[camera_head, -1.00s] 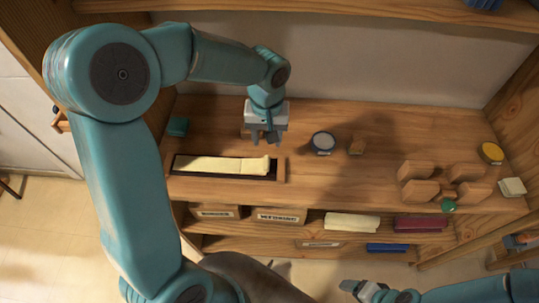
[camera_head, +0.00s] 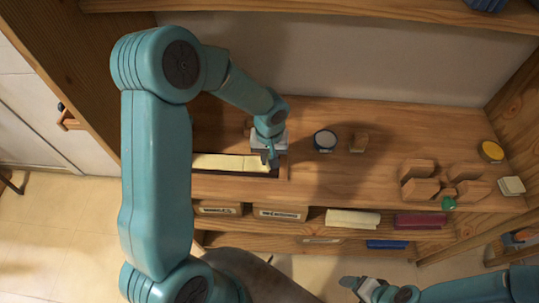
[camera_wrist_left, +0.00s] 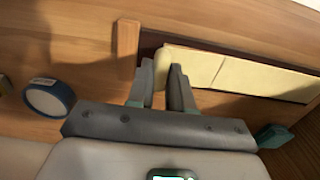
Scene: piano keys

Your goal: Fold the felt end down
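The pale cream felt strip (camera_head: 228,162) lies in a long dark-lined wooden tray (camera_head: 284,172) on the left of the bench top. My left gripper (camera_head: 270,160) is down at the strip's right end and partly hides it in the head view. In the left wrist view the felt end (camera_wrist_left: 163,66) stands as a rounded lip between the two fingertips of my left gripper (camera_wrist_left: 163,76). The fingers are apart; whether they press on the felt I cannot tell. My right gripper (camera_head: 355,286) is low at the front, away from the felt, its opening unclear.
A blue-rimmed round dish (camera_head: 325,140) and a small wooden block (camera_head: 358,143) stand right of the tray. Several wooden blocks (camera_head: 418,190), a yellow-topped tin (camera_head: 490,151) and a pale block (camera_head: 511,186) are further right. Labelled boxes (camera_head: 280,214) sit below. A teal block (camera_wrist_left: 272,135) shows in the wrist view.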

